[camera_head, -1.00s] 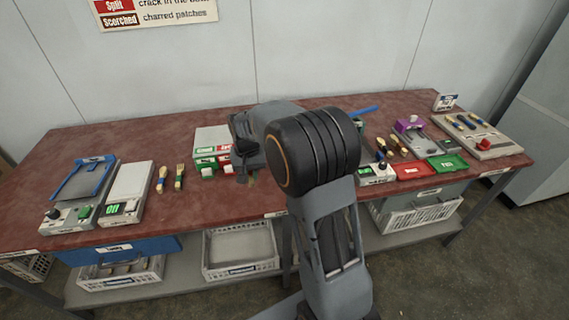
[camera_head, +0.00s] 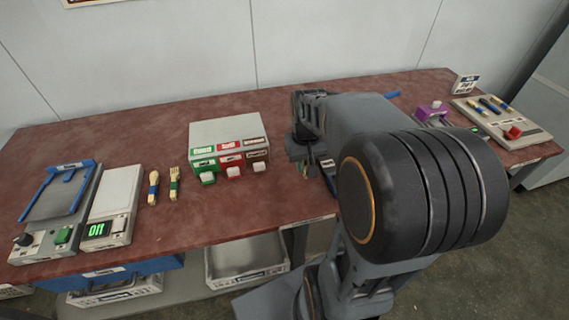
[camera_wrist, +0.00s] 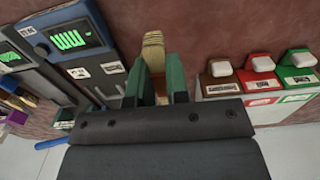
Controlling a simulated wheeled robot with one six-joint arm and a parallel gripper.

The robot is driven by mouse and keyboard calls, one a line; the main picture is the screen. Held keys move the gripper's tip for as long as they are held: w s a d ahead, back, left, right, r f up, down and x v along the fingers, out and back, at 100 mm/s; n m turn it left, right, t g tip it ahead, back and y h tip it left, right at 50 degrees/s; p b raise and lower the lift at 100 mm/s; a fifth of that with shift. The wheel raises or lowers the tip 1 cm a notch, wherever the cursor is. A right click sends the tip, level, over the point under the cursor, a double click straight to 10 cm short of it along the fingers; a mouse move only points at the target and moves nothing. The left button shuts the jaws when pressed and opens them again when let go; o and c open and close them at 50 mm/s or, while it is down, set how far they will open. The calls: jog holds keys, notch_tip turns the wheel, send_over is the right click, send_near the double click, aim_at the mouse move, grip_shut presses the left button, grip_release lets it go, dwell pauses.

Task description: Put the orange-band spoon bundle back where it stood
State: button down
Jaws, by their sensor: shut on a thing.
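My gripper (camera_wrist: 156,82) is shut on a pale wooden spoon bundle (camera_wrist: 153,48), which sticks out past the fingertips in the wrist view. Two other bundles, one with a blue band (camera_head: 153,188) and one with a green band (camera_head: 174,184), lie left of the box.
The button box (camera_head: 229,133) has green, red and brown fronts with pale buttons. A white scale (camera_head: 116,194) and a blue-framed device (camera_head: 62,199) stand at the left. A meter with a green display (camera_wrist: 75,42) is beside my gripper. A tray with several bundles (camera_head: 490,105) stands far right.

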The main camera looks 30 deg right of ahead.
jog(key=w+f, duration=0.2)
jog(key=w, duration=0.3)
send_over(286, 172)
notch_tip(286, 172, down, 6)
jog(key=shift+s+d+r, duration=0.1)
jog(key=shift+f, duration=0.2)
jog(key=shift+w+f, duration=0.2)
jog(key=shift+f, duration=1.35)
jog(key=shift+f, duration=0.1)
jog(key=shift+f+b, duration=0.15)
jog(key=shift+b, duration=0.2)
jog(key=c, duration=1.1)
grip_release()
